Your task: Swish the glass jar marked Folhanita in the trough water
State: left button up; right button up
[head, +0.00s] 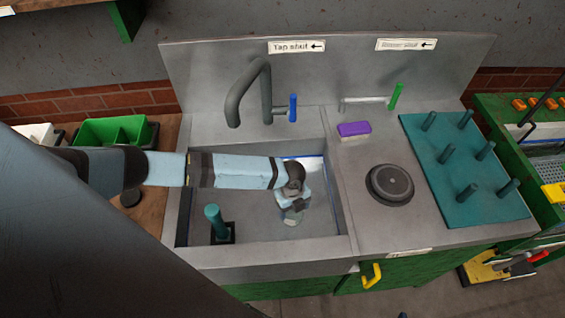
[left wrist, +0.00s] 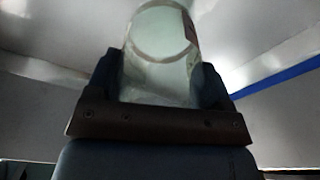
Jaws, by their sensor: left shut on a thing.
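The glass jar (left wrist: 160,60) is between the two fingers of my left gripper (left wrist: 160,85) in the left wrist view. It is pale and see-through, with part of a label at its right edge; I cannot read the name. In the head view my left gripper (head: 294,204) reaches down into the grey trough (head: 340,205), shut on the jar (head: 292,220), which shows just below the fingers. The gripper hides most of the jar there. I cannot tell whether the jar touches the water. My right gripper is not in view.
A teal post (head: 215,222) stands in the trough's left part. A dark tap (head: 262,90) with a blue lever (head: 293,107) arches behind.

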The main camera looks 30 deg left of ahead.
pick_arm(q)
jog(key=shift+w+d, duration=0.7)
jog(key=shift+d, duration=0.25)
jog(key=shift+s+a, duration=0.1)
jog(key=s+a+p, duration=0.1)
jog(key=s+a, duration=0.1)
jog(key=a, duration=0.1)
jog(key=s+a+p, duration=0.1)
jog(key=s+a, duration=0.1)
jog(key=shift+a+r+p, duration=0.1)
jog(key=shift+a+p, duration=0.1)
jog(key=shift+p, duration=0.15)
jog(key=shift+s+a, duration=0.35)
jog(key=shift+a, duration=0.1)
jog(key=shift+d, duration=0.1)
